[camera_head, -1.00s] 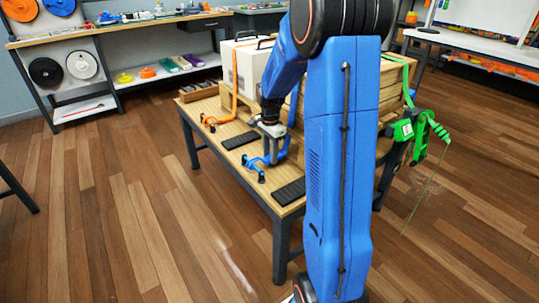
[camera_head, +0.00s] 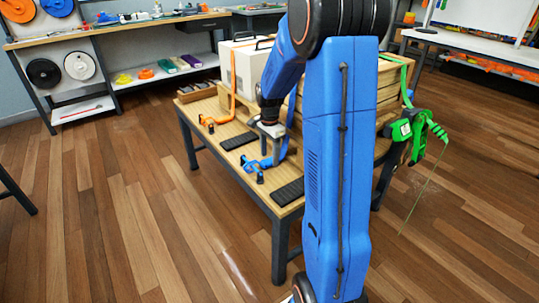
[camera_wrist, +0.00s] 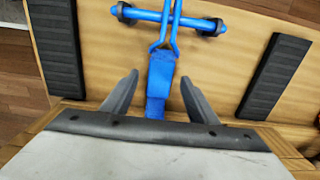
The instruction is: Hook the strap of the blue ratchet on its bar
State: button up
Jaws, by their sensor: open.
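The blue strap (camera_wrist: 160,85) ends in a blue wire hook (camera_wrist: 154,46) in the wrist view. The hook lies across its blue bar (camera_wrist: 185,20), which has black ends. I cannot tell whether the hook is caught around the bar or only over it. My gripper (camera_wrist: 158,84) is open, with one finger on each side of the strap and gaps between. In the head view my gripper (camera_head: 271,146) is low over the table's front edge, close to the blue bar (camera_head: 255,163). The blue ratchet body is not clearly visible; my arm hides part of the table.
Black pads (camera_wrist: 62,45) lie on both sides of the strap on the table (camera_head: 222,112). An orange strap (camera_head: 233,95) runs down from a white case (camera_head: 243,62) at the left. A green ratchet (camera_head: 408,128) hangs at the crate's right. The floor in front is clear.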

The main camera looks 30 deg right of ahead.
notch_tip(320, 180, up, 17)
jog(key=shift+r, duration=0.2)
dwell(0.5)
jog(key=s+a+r+n+t, duration=0.1)
jog(key=s+a+r+n, duration=0.1)
jog(key=s+a+n, duration=0.5)
jog(key=s+a+r+n+t, duration=0.1)
jog(key=s+a+r+n, duration=0.1)
jog(key=s+a, duration=0.55)
jog(key=s+a+f+n+t, duration=0.1)
jog(key=s+f+n, duration=0.1)
jog(key=s, duration=0.3)
jog(key=s+a+f+n+t, duration=0.1)
jog(key=s+a+n, duration=0.1)
jog(key=s, duration=0.3)
jog(key=s+a+f+n, duration=0.1)
jog(key=s+f+n, duration=0.1)
jog(key=s+n, duration=0.2)
jog(key=shift+s+a+f+n+t, duration=0.3)
jog(key=shift+s+t, duration=0.1)
jog(key=shift+s, duration=0.5)
